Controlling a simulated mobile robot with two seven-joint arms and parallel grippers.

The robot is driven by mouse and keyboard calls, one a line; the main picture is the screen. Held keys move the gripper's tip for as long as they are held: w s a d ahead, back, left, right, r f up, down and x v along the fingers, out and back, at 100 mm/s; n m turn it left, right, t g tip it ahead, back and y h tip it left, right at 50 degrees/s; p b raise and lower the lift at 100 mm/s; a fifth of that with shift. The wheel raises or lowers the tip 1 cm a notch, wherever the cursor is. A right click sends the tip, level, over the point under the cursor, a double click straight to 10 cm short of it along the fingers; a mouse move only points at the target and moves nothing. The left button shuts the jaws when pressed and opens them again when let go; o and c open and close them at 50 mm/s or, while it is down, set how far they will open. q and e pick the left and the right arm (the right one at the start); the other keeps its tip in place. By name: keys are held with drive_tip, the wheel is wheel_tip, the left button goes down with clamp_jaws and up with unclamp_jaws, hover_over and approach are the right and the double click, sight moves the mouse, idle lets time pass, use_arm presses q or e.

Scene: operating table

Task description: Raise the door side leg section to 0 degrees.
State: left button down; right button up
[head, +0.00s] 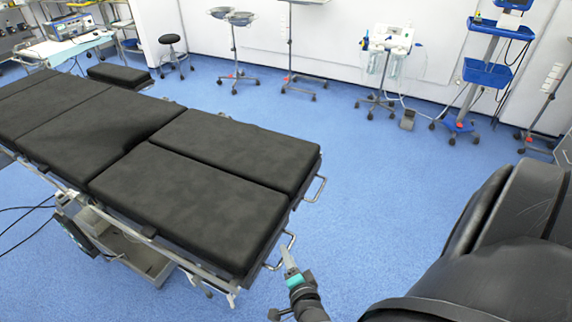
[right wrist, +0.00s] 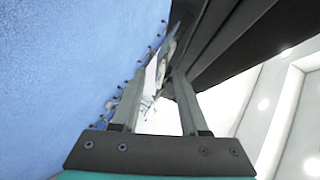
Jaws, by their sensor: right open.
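The operating table has two black leg sections at its foot end. The near leg section (head: 190,208) and the far leg section (head: 238,147) lie side by side and both look roughly level; a small tilt is hard to judge. Each has a metal end handle: the near handle (head: 283,252) and the far handle (head: 318,188). I cannot tell which one is on the door side. My right gripper (head: 287,252) is at the near handle, and contact is unclear. In the right wrist view its fingers (right wrist: 163,75) are apart, with dark table padding (right wrist: 225,45) close beyond. My left gripper is out of view.
The table's back sections (head: 70,115) extend to the upper left. Blue floor (head: 370,170) is open right of the table. A stool (head: 171,42), wheeled stands and a blue trolley (head: 487,72) stand along the far wall. The table base (head: 120,245) is below the near side.

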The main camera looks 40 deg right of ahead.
drive_tip(key=p+v, duration=0.4)
drive_tip(key=v, duration=0.8)
drive_tip(key=shift+s+a+r+p, duration=0.2)
drive_tip(key=shift+p, duration=0.2)
